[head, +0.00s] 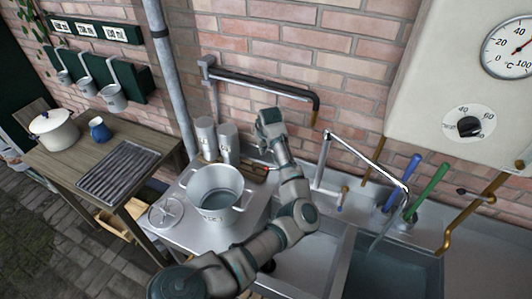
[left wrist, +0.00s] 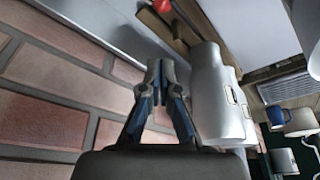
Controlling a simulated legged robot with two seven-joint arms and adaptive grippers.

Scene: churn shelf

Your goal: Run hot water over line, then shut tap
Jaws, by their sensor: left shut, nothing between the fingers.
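A chrome swan-neck tap (head: 365,157) rises behind the sinks, its spout reaching right over the right basin. A pale streak below the spout looks like running water (head: 376,240). A small brass-and-blue handle (head: 342,199) is near the tap's foot. A black-and-grey pipe (head: 262,84) runs along the brick wall. My left arm crosses the left sink, and its gripper (head: 269,117) is near the wall, under the pipe. In the left wrist view the left gripper (left wrist: 161,70) is shut and empty, beside a metal canister (left wrist: 219,105). My right gripper is not in view.
A white boiler (head: 432,75) with a gauge and black knob (head: 469,126) hangs at right. Blue (head: 402,181) and green (head: 428,192) handles stand behind the right basin. A metal pot (head: 217,190) and two canisters (head: 206,137) crowd the counter left of my arm.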

